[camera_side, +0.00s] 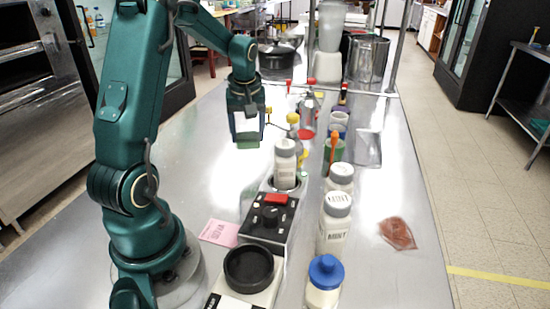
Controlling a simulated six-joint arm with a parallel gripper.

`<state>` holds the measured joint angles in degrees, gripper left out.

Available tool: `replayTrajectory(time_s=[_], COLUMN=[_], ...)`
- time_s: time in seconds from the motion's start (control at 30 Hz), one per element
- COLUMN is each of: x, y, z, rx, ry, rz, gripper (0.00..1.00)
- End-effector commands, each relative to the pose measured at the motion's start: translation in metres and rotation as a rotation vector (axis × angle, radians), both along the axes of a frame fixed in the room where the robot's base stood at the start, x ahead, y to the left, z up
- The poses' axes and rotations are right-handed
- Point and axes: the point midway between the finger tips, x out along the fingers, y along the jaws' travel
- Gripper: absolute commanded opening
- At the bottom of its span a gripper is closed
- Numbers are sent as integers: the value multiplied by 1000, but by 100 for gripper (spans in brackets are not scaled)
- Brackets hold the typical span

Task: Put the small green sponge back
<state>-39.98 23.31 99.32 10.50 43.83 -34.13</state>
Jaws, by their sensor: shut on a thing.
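My gripper (248,134) hangs above the steel counter, left of the row of bottles, and is shut. A small green piece (247,142) shows at its fingertips, consistent with the green sponge; its full shape is too small and too much hidden by the fingers to make out. It looks clear of the yellow-knobbed stand to its right. No other small green sponge can be made out.
A bottle stands in a black-and-white device with a red switch (276,199). White shaker bottles (334,228), a blue-capped jar (325,280) and a green container (334,151) line the middle. A pink note (218,232) and reddish packet (397,233) lie flat. Pots stand behind.

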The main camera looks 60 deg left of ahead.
Motion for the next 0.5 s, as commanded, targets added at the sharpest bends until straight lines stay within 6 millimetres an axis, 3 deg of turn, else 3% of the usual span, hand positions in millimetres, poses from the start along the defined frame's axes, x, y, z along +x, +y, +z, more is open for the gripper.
replayTrajectory(time_s=[0.5], x=[-1], y=[-1], z=[-63], rx=[-2], ry=[3], rz=[2], gripper=[15])
